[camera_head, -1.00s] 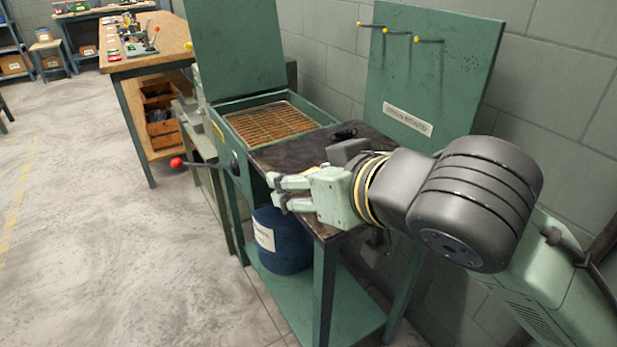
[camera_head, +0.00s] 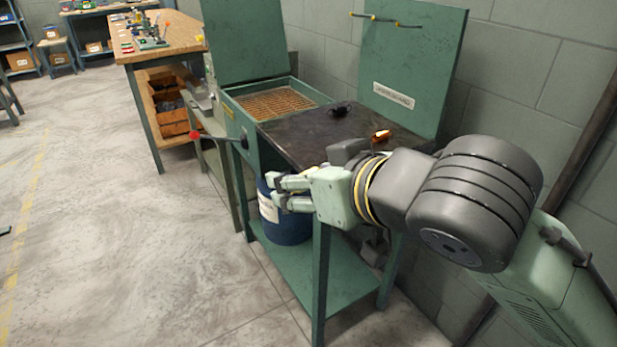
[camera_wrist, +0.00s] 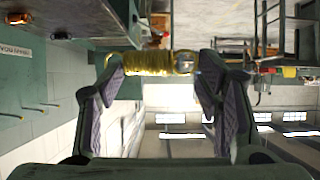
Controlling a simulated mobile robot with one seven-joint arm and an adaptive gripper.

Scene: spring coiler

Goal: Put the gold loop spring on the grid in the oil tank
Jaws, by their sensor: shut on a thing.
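My gripper (camera_head: 276,191) is shut on the gold loop spring (camera_wrist: 148,63), a yellow coil held crosswise between both fingertips in the wrist view. The gripper (camera_wrist: 160,75) hides the spring in the head view. The oil tank (camera_head: 238,121) is a green box left of the dark tabletop, with its lid (camera_head: 243,45) standing open. The wire grid (camera_head: 275,103) shows inside it. In the picture my gripper is below and close to the tank, at the tabletop's front edge, apart from the grid.
The dark tabletop (camera_head: 315,133) holds a small black thing (camera_head: 341,109) and a copper-coloured piece (camera_head: 381,136). A red-knobbed lever (camera_head: 213,137) sticks out in front of the tank. A blue drum (camera_head: 285,226) stands below. A green hook panel (camera_head: 410,70) rises behind.

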